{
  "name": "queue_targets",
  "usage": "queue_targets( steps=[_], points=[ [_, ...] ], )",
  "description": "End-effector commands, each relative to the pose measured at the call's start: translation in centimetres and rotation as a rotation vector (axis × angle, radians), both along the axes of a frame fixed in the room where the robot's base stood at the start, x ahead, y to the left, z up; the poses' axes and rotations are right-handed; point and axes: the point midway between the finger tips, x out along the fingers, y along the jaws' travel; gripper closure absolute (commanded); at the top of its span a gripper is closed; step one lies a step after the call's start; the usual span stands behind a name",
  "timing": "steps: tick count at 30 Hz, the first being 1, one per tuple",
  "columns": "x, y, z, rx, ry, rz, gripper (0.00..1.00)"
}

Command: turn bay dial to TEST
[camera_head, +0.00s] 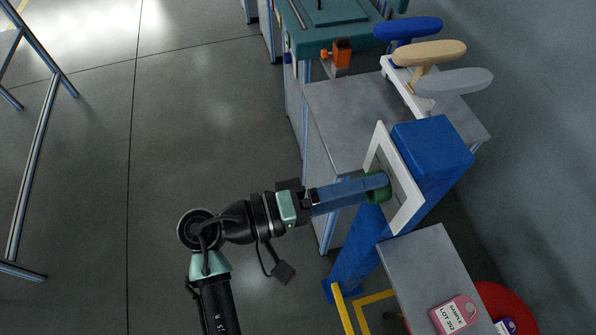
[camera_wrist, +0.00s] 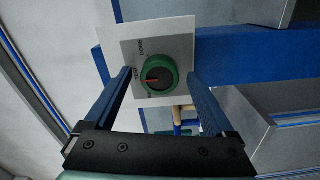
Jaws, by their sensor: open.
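The bay dial is a round green knob with a dark face and a red pointer mark; it shows in the wrist view (camera_wrist: 159,74) and in the head view (camera_head: 382,193). It sits on a white plate (camera_wrist: 181,40) on a blue post (camera_head: 432,150). The plate carries lettering to the dial's left and upper left, apparently TEST and DONE. The red mark points left, roughly toward the TEST lettering; exact alignment is unclear. My gripper (camera_wrist: 158,76) is open, its blue fingers on either side of the dial. In the wrist view, gaps show between fingers and dial.
A grey cabinet (camera_head: 335,110) bears blue, tan and grey armrest-like pads (camera_head: 430,52). A grey surface (camera_head: 420,265) with a pink SAMPLE LOT tag (camera_head: 455,315) lies below the post. Yellow rails (camera_head: 375,298) stand nearby. The floor at left is mostly clear.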

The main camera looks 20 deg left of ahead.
Motion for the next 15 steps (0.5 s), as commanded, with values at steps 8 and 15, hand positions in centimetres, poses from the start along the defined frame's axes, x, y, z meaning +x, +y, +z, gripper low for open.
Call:
queue_targets(
  steps=[8,15],
  points=[
    [-2.6,3.9,-0.1,0.000,-0.001,0.007,0.11],
    [-5.7,8.1,0.0,0.000,-0.001,0.006,0.11]
  ],
)
